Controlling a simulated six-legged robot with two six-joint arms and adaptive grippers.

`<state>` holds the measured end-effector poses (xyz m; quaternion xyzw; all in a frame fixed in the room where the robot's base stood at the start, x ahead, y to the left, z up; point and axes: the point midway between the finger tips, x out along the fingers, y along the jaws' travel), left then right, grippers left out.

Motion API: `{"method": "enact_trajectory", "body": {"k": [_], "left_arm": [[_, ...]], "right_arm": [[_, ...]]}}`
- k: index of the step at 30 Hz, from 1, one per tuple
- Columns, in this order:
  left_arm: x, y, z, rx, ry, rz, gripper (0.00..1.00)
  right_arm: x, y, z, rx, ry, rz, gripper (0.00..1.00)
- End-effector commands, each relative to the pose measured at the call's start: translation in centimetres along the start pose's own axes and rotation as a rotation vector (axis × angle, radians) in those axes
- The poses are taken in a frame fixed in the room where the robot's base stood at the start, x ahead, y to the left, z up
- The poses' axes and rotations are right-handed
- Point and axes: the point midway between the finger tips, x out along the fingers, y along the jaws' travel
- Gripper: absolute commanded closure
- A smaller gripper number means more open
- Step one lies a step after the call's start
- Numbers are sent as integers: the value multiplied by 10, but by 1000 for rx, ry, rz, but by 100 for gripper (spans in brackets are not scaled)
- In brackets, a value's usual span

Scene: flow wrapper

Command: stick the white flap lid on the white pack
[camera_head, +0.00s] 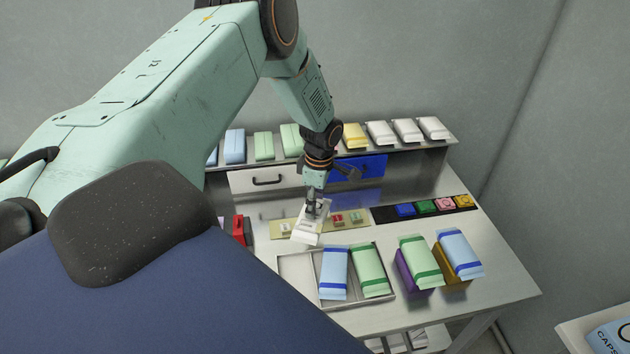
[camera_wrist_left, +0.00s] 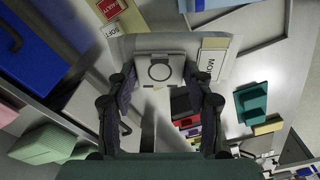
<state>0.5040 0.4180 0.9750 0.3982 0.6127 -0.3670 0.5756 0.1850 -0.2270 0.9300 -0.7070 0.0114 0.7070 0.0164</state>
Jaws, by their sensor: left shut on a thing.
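The white pack (camera_head: 305,238) lies beneath my left gripper (camera_head: 318,203), just behind the metal tray. It appears as a broad pale panel (camera_wrist_left: 122,50) in the left wrist view. The white flap lid (camera_wrist_left: 160,72), a small square plate with a dark ring, sits between the fingertips of my left gripper (camera_wrist_left: 160,75), which is shut on it. The lid is over the pack's face; I cannot tell if they touch. In the head view the lid is mostly hidden by the gripper. My right gripper is not in view.
A metal tray (camera_head: 290,265) holds blue and green packs. More packs rest on purple (camera_head: 405,268) and gold boxes at right. A yellow strip (camera_head: 338,228) carries small lids. Behind stand a white drawer (camera_head: 265,182), a blue drawer (camera_head: 365,167) and a shelf of packs.

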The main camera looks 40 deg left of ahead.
Motion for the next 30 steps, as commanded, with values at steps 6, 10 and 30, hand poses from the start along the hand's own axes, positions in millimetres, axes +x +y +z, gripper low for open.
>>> {"method": "enact_trajectory", "body": {"k": [6, 10, 30], "left_arm": [[0, 0, 0, 0, 0, 0, 62], [0, 0, 0, 0, 0, 0, 43], [-10, 1, 1, 0, -2, 2, 22]], "right_arm": [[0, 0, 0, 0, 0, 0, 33], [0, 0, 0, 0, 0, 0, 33], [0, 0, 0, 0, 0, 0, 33]]}}
